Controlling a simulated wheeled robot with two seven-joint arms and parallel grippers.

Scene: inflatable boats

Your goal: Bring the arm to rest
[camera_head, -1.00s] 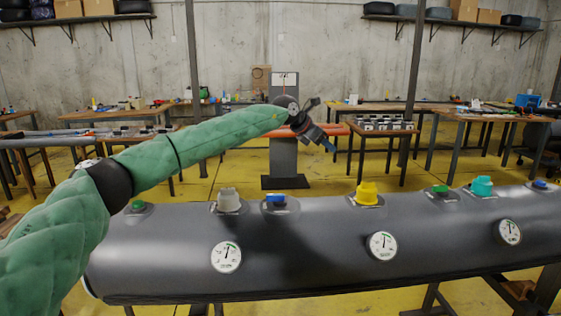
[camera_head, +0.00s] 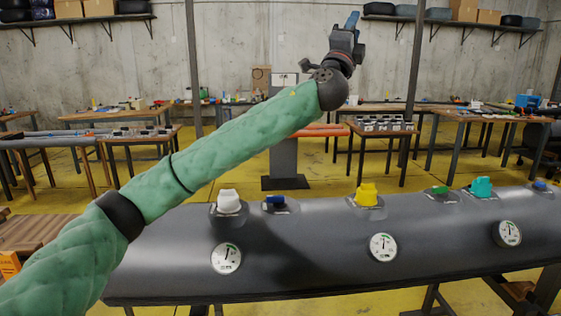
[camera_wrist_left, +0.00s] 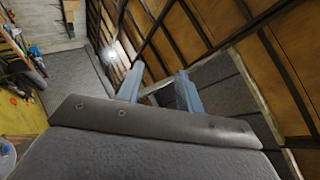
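My left arm, in a green quilted sleeve, reaches from the lower left up to the top middle of the head view. Its left gripper (camera_head: 352,21) is raised high, pointing up in front of the concrete wall, clear of everything. In the left wrist view its two blue-grey fingers (camera_wrist_left: 159,88) stand apart with nothing between them, the ceiling and its beams behind. My right gripper is not in view.
A dark grey inflatable tube (camera_head: 300,255) lies across the front, with a white cap (camera_head: 229,200), a yellow cap (camera_head: 367,193), a teal cap (camera_head: 481,187) and several gauges. Work tables (camera_head: 500,115) stand behind. Shelves (camera_head: 450,22) hang on the wall.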

